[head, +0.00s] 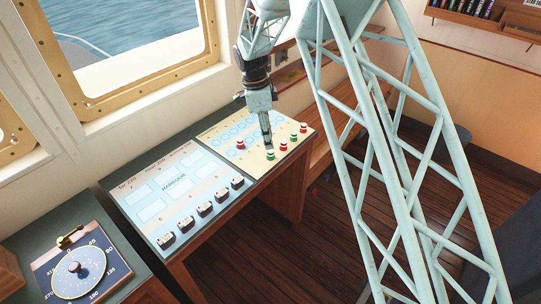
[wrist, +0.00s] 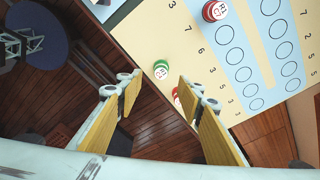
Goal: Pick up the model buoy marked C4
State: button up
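Small red and green model buoys stand on a yellow and blue chart board (head: 222,131). In the head view they are a red one at the left (head: 240,144), a green one at the front (head: 270,155), and a row of red and green ones to the right (head: 293,138). My gripper (head: 267,143) is above the board near the front green buoy. In the wrist view, my gripper (wrist: 158,82) is open and empty. A green buoy (wrist: 161,69) shows between its fingertips, and a red one is partly hidden by the right finger.
A harbour chart (head: 172,187) with several dark blocks (head: 204,209) along its edge lies left of the buoy board. A compass dial panel (head: 80,268) stands at the lower left. The window wall is behind; wooden floor (head: 310,220) lies in front of the desk.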

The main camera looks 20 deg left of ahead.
aim_at(270, 151)
jog(key=shift+w+d+f, duration=0.1)
jog(key=shift+d+f, duration=0.05)
jog(key=shift+f, duration=1.3)
jog(key=shift+w+d+f+p, duration=0.1)
jog(key=shift+d+f+p, duration=0.1)
jog(key=shift+f, duration=1.1)
jog(key=shift+w+d+f+p, duration=0.1)
jog(key=shift+f+p, duration=0.05)
jog(key=shift+f, duration=1.15)
jog(key=shift+c, duration=0.5)
jog(key=c, duration=0.6)
jog(key=shift+c, duration=0.2)
